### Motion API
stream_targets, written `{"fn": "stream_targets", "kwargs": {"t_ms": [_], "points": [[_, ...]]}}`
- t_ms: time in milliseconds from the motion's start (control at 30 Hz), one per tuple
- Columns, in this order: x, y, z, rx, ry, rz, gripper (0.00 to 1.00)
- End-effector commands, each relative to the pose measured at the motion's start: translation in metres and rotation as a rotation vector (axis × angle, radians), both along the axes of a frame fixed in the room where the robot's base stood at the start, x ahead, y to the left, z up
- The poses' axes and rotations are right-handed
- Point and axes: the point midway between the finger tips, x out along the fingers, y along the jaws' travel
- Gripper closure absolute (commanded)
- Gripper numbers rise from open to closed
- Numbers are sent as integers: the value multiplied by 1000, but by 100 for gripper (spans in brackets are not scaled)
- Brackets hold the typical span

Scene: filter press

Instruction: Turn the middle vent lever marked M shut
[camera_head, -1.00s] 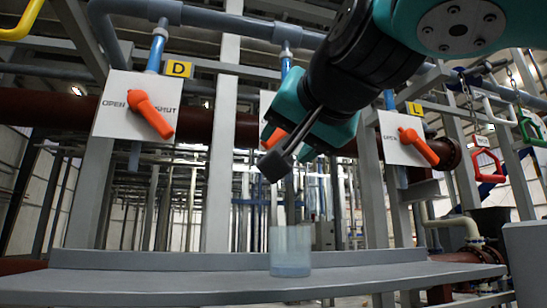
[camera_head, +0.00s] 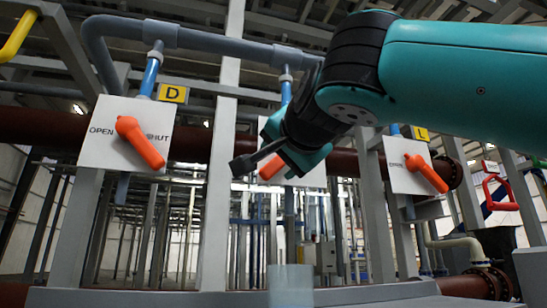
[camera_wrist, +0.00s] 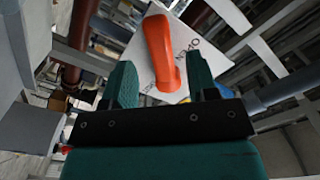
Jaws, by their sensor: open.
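In the head view the middle vent lever (camera_head: 270,168) is orange on a white plate (camera_head: 315,178), mostly hidden behind my gripper. Its visible part is at the plate's lower left; its M tag is not visible. My gripper (camera_head: 281,148) is in front of this plate. In the wrist view an orange lever (camera_wrist: 163,52) on a white plate (camera_wrist: 203,47) stands beyond and between my open teal fingers (camera_wrist: 162,82). Part of the word OPEN is readable upside down beside it. The fingers are on either side of its line; I cannot tell whether they touch it.
Lever D (camera_head: 139,141) is on the left and lever L (camera_head: 426,172) on the right, both tilted down to the right. A clear cup (camera_head: 291,284) stands below the middle plate. A grey pipe (camera_head: 225,45) runs above.

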Motion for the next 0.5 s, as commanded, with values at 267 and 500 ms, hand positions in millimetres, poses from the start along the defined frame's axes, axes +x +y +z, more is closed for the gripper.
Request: {"fn": "stream_targets", "kwargs": {"t_ms": [267,500], "points": [[41,11,3,-1,-1,-2,47],[49,14,0,0,-1,0,47]]}}
